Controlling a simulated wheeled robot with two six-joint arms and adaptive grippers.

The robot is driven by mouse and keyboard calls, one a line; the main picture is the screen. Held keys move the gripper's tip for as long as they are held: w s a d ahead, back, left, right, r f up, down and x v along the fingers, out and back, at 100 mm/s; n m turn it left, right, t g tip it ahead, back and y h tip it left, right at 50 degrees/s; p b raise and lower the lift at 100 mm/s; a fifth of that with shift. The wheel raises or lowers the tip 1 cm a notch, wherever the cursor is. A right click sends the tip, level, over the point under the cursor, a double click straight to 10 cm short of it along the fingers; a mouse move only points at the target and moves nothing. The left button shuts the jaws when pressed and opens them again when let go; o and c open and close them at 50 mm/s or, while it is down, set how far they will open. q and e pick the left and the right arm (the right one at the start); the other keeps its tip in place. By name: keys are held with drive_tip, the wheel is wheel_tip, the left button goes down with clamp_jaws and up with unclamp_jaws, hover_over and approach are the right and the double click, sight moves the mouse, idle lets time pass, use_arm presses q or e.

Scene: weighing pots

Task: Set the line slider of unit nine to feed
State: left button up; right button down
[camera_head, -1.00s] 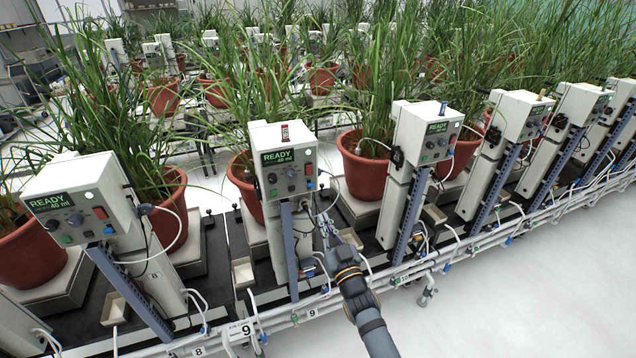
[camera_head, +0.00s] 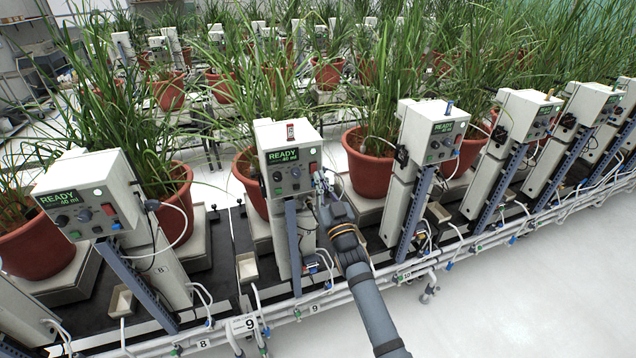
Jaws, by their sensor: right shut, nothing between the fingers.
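Unit nine is the middle post, with a white control box (camera_head: 287,135) above a floor label "9" (camera_head: 250,323). Its green screen (camera_head: 283,156) reads READY and 40 ml. My right gripper (camera_head: 320,182) is shut and empty, raised at the right edge of the box's front, just below the red switch. I cannot tell whether it touches. My left gripper is out of view.
Unit eight's box (camera_head: 92,185) stands to the left and another box (camera_head: 435,125) to the right. Potted grasses (camera_head: 368,165) stand behind. White pipes (camera_head: 400,268) run along the front edge. Clear pale floor (camera_head: 540,300) lies at the right front.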

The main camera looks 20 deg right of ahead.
sight(313, 173)
drive_tip(key=shift+x, duration=1.2)
wheel_tip(313, 173, down, 2)
drive_tip(key=shift+w+f, duration=0.15)
drive_tip(key=shift+f, duration=0.85)
wheel_tip(313, 173, down, 2)
drive_tip(key=shift+f+b, duration=0.1)
drive_tip(key=shift+b, duration=0.6)
